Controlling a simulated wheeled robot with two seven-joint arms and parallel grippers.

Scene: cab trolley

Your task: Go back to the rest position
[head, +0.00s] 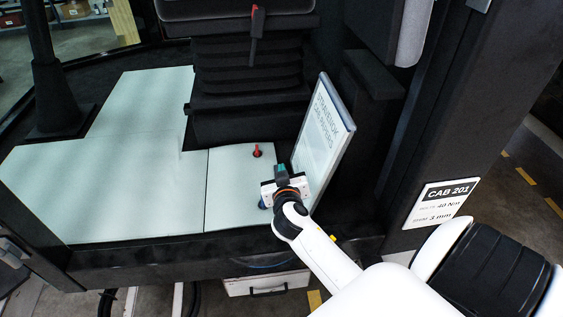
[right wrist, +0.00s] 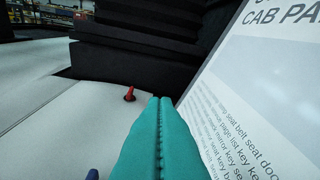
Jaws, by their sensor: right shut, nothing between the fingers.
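My right gripper (head: 282,170) is over the front right of the pale cab floor, beside the white sign board. Its teal fingers are together with nothing between them, as the right wrist view (right wrist: 160,102) shows. My right arm reaches in from the lower right. A red knob (head: 257,151) stands upright on the floor panel, apart from the fingers; it also shows in the right wrist view (right wrist: 130,94). A small blue thing (head: 262,204) sits partly hidden beside the gripper. My left gripper is not in view.
The white sign board (head: 323,130) leans close on the right of my gripper. The black seat base (head: 245,90) stands behind. A dark pillar with the CAB 201 label (head: 438,203) is at right. The pale floor (head: 110,180) to the left is clear.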

